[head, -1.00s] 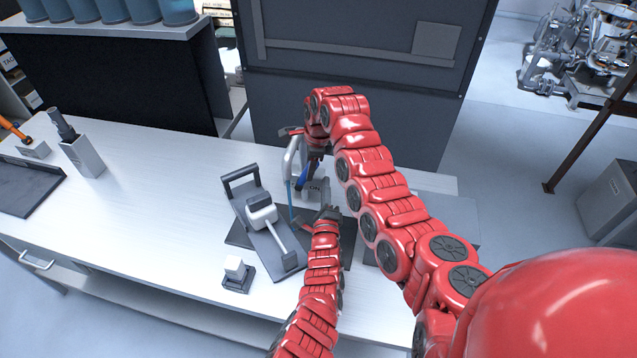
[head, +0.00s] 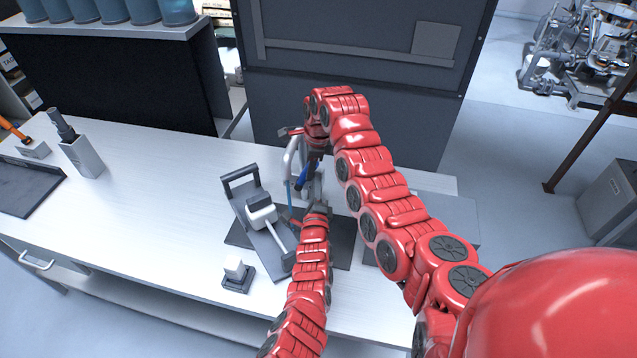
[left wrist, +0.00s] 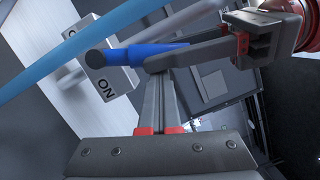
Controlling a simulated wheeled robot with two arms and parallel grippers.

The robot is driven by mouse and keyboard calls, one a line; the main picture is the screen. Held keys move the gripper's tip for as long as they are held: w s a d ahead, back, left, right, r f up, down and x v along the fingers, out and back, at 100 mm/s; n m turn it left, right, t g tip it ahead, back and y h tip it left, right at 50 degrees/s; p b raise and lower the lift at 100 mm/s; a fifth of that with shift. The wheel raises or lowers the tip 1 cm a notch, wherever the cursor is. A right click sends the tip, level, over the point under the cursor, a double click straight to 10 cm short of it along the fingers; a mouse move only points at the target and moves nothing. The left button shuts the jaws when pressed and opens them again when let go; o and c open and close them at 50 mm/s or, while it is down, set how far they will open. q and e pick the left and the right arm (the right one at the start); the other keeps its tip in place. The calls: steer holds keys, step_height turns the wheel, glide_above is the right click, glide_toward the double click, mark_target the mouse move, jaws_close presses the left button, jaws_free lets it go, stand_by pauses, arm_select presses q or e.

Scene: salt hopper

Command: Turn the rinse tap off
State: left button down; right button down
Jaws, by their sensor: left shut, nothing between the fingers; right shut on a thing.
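The rinse tap has a curved grey spout (head: 290,157) and a blue lever (head: 309,173). A thin light-blue stream (head: 289,195) hangs below the spout; it crosses the left wrist view as a pale blue band (left wrist: 60,60). There the blue lever (left wrist: 140,54) reaches the grey block marked "ON" (left wrist: 118,76); another marking is partly hidden. My right gripper (head: 316,154) is shut on the blue lever; its fingers also show in the left wrist view (left wrist: 165,61). My left gripper (head: 315,207) is shut and empty, its fingertips (left wrist: 160,80) just below the lever.
A dark tilted stand with a white-and-black device (head: 262,214) is left of my left gripper. A small white block on a dark base (head: 237,270) is near the front edge. A grey panel (head: 350,120) rises behind. The bench's left middle (head: 150,215) is clear.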

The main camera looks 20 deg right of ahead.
steer(key=c, duration=0.7)
jaws_free()
steer(key=shift+d, duration=0.1)
steer(key=shift+o, duration=0.8)
arm_select(q)
steer(key=shift+w+a+r, duration=0.3)
steer(key=shift+a, duration=0.2)
